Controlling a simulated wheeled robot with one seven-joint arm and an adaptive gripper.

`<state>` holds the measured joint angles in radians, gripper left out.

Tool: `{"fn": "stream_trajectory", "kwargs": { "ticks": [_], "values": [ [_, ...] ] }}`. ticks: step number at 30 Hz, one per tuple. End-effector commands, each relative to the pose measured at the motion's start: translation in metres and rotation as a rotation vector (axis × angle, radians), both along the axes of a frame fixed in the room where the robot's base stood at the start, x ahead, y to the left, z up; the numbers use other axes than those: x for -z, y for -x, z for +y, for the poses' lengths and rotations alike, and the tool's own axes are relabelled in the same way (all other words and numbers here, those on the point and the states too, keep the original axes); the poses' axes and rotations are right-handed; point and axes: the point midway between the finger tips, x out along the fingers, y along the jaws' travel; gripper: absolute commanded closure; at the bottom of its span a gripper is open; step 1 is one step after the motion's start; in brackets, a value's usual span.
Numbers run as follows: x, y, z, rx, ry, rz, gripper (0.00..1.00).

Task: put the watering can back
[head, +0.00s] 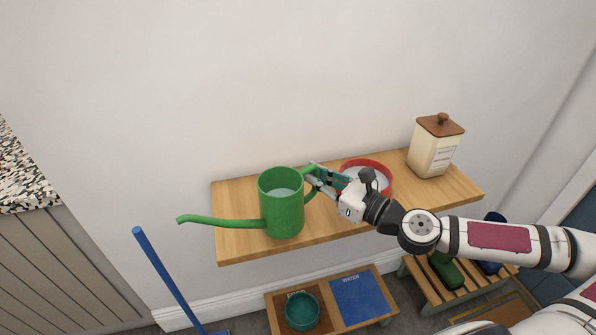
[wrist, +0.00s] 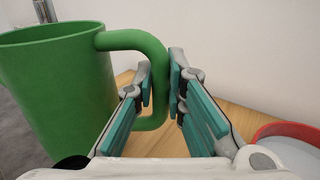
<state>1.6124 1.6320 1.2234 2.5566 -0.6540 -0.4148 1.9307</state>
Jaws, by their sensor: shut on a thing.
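The green watering can (head: 282,213) is upright at the left part of the wooden shelf (head: 240,244) in the head view, its long spout pointing left. Whether its base touches the shelf I cannot tell. My gripper (head: 314,179) is at the can's right side, shut on its handle. In the wrist view the can (wrist: 58,85) fills the left, and its curved handle (wrist: 150,50) passes between the teal-padded fingers of my gripper (wrist: 165,90).
A red-rimmed bowl (head: 376,166) stands close to my gripper on the shelf, with a cream canister (head: 435,147) further right. Below are a low stand with a teal bowl (head: 301,311) and blue mat (head: 358,300), and a slatted bench (head: 427,279). A blue pole (head: 167,278) leans at left.

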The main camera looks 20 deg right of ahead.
Motion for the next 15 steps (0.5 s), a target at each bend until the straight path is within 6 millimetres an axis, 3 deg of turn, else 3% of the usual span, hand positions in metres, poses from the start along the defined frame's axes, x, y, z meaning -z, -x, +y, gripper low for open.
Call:
{"fn": "stream_trajectory", "kwargs": {
  "ticks": [15],
  "values": [
    [0.008,-0.090,0.001,0.000,-0.001,-0.001,1.00]
  ]
}}
